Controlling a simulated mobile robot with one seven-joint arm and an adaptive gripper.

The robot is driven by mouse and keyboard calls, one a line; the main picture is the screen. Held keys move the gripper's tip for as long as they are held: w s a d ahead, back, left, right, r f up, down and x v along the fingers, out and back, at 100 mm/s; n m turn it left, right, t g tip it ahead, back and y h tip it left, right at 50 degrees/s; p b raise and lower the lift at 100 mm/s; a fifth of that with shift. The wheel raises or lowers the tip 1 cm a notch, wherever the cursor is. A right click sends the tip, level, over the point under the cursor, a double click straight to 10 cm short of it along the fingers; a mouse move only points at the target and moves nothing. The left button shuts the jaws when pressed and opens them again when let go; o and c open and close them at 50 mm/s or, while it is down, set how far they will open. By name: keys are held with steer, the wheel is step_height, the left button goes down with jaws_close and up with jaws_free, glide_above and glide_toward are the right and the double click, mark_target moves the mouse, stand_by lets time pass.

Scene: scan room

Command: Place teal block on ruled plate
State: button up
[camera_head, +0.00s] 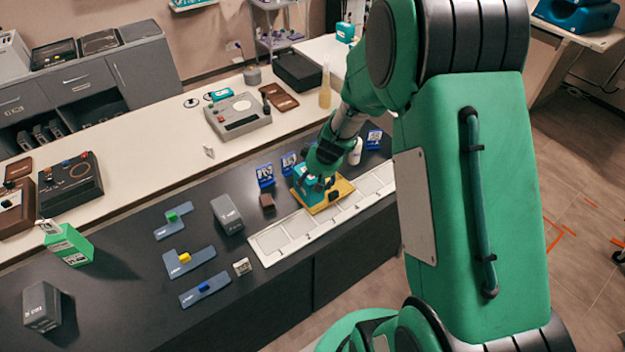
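A teal block (303,183) is at the far right part of the dark counter, at a yellow tray or plate (340,192). My gripper (318,184) is low over the yellow plate, right against the teal block in the picture. Its green and dark body hides part of the block, and I cannot tell whether its fingers are open or closed on it. I cannot tell whether the block rests on the yellow plate or is held just above it. A long white plate divided by lines (290,236) lies in front of the yellow plate, along the counter's front edge.
Blue-grey plates with a green, a yellow and a blue piece (204,289) lie to the left. Grey boxes (227,213), a green carton (69,245), a brown cube (267,201) and blue-white cards (265,175) stand around. The counter's middle left is mostly clear.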

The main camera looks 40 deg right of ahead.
steer(key=o, duration=1.9)
steer(key=shift+r, duration=0.1)
steer(key=shift+r+p, duration=0.3)
steer(key=shift+p, duration=0.25)
steer(key=p+v, duration=0.2)
steer(key=v, duration=0.9)
steer(key=shift+s+r, duration=0.25)
steer(key=shift+r, duration=0.05)
